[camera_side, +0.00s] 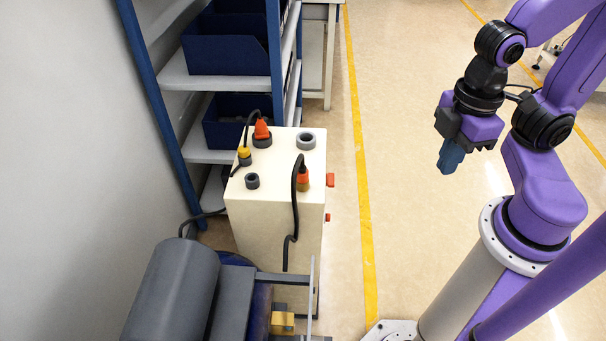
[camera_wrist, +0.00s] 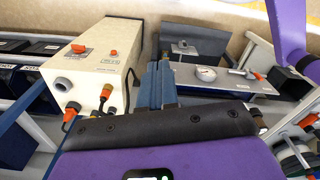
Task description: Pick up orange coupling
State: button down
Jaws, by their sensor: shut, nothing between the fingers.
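Two orange couplings show in the side view on top of a cream box. One orange coupling (camera_side: 262,129) is at the back left on a dark ring, with a black cable from it. The other orange coupling (camera_side: 303,174) is at the front right on a brownish base, also with a black cable. Small orange couplings (camera_wrist: 106,91) also show on the box in the wrist view; which is which I cannot tell. My gripper (camera_side: 451,158) is shut and empty, well to the right of the box. Its blue fingers show in the wrist view (camera_wrist: 159,84).
The cream box (camera_side: 268,203) also carries a yellow coupling (camera_side: 244,153), a grey ring (camera_side: 306,140) and a dark ring (camera_side: 252,181). A blue-framed shelf (camera_side: 228,75) stands behind it, a grey cylinder (camera_side: 175,290) in front. The floor between box and arm is clear.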

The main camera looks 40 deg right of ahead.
jog(key=c, duration=0.7)
grip_release()
jog(key=m, duration=0.1)
send_over(302, 167)
notch_tip(302, 167, down, 4)
jog(key=f, duration=1.1)
jog(key=shift+w+a+f, duration=0.1)
jog(key=shift+a+f, duration=0.2)
jog(key=shift+f, duration=0.05)
jog(key=shift+d+f, duration=0.15)
jog(key=shift+f, duration=1.15)
jog(key=shift+d+f, duration=0.15)
jog(key=shift+f, duration=1.15)
